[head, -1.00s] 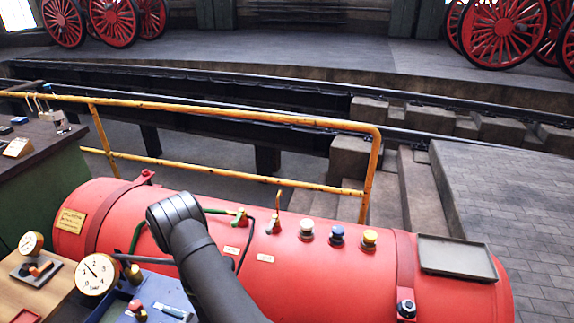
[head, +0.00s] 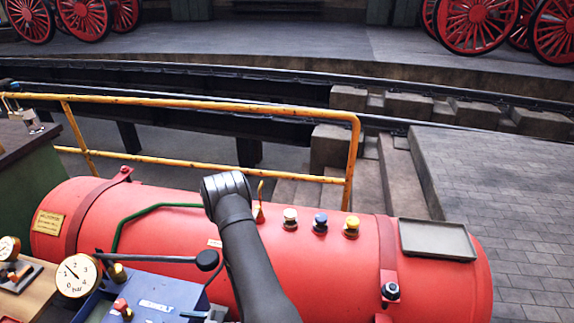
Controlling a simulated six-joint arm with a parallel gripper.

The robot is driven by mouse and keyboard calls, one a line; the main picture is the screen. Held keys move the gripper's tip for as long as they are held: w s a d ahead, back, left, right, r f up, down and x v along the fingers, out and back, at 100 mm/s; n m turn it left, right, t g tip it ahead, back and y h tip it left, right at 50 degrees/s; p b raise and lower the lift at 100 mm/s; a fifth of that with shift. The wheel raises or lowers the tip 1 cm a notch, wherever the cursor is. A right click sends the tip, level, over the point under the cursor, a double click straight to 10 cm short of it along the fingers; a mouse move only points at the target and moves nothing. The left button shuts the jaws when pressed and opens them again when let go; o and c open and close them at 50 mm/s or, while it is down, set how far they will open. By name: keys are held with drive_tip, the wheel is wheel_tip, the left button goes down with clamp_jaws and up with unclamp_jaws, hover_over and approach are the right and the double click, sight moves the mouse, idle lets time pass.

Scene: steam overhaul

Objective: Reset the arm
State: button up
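My dark grey arm (head: 245,235) rises from the bottom edge to a rounded joint in front of the red boiler. My gripper cannot be made out in the head view, so its fingers and anything in them are hidden or out of frame. The arm covers part of the boiler (head: 330,275) and the right end of its green pipe (head: 155,208).
A dark ball-ended rod (head: 150,259) lies across the view near a pressure gauge (head: 76,276) and a blue box (head: 160,292). A yellow railing (head: 200,107) stands behind.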

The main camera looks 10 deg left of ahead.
drive_tip(key=shift+w+d, duration=0.15)
drive_tip(key=shift+d, duration=1.35)
drive_tip(key=shift+w+d, duration=0.15)
drive_tip(key=shift+d, duration=1.3)
drive_tip(key=shift+d, duration=0.2)
drive_tip(key=shift+s+a, duration=0.15)
drive_tip(key=shift+a, duration=1.55)
drive_tip(key=shift+s+a, duration=0.2)
drive_tip(key=shift+a, duration=1.55)
drive_tip(key=shift+s+a, duration=0.15)
drive_tip(key=shift+a, duration=1.55)
drive_tip(key=shift+d, duration=0.1)
